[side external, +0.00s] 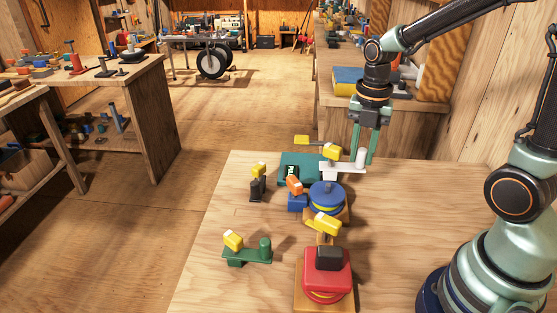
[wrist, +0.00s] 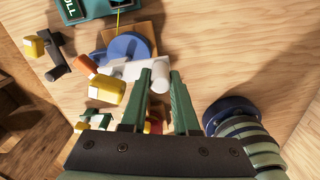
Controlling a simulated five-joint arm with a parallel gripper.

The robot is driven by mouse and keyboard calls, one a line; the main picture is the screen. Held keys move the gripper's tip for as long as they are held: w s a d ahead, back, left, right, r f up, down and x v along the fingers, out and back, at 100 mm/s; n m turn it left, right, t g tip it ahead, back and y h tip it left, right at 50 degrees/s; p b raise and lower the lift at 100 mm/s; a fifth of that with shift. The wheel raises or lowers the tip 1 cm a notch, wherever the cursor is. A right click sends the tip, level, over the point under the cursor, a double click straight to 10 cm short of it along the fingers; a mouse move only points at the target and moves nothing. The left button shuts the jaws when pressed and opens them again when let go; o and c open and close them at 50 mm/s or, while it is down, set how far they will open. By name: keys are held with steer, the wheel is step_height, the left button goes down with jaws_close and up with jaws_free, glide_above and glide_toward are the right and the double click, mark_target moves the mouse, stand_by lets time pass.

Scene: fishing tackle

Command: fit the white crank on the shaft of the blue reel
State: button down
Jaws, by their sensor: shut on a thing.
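The white crank (side external: 345,168) has an upright round grip at one end and a yellow block at the other. My gripper (side external: 369,160) is shut on that grip, with a finger on either side. In the wrist view the gripper (wrist: 160,78) has the crank (wrist: 130,70) between its fingertips, and the crank's arm reaches left over the edge of the blue reel. The blue reel (side external: 327,199) sits on a wooden base, just below and in front of the crank; it also shows in the wrist view (wrist: 127,44). Its shaft is not clearly visible, and I cannot tell whether the crank touches it.
A red reel (side external: 327,272) stands in front of the blue reel. A green crank (side external: 247,254) and a black crank (side external: 257,188) lie to the left. A teal box (side external: 293,165) is behind, a blue piece (side external: 297,202) beside the reel. The table's right side is clear.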

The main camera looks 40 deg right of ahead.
mark_target(360, 167)
steer(key=shift+f, duration=0.55)
steer(key=shift+f, duration=1.7)
stand_by(0.9)
steer(key=c, duration=0.6)
jaws_free()
steer(key=shift+f, duration=0.1)
step_height(360, 167, up, 12)
steer(key=shift+r, duration=0.1)
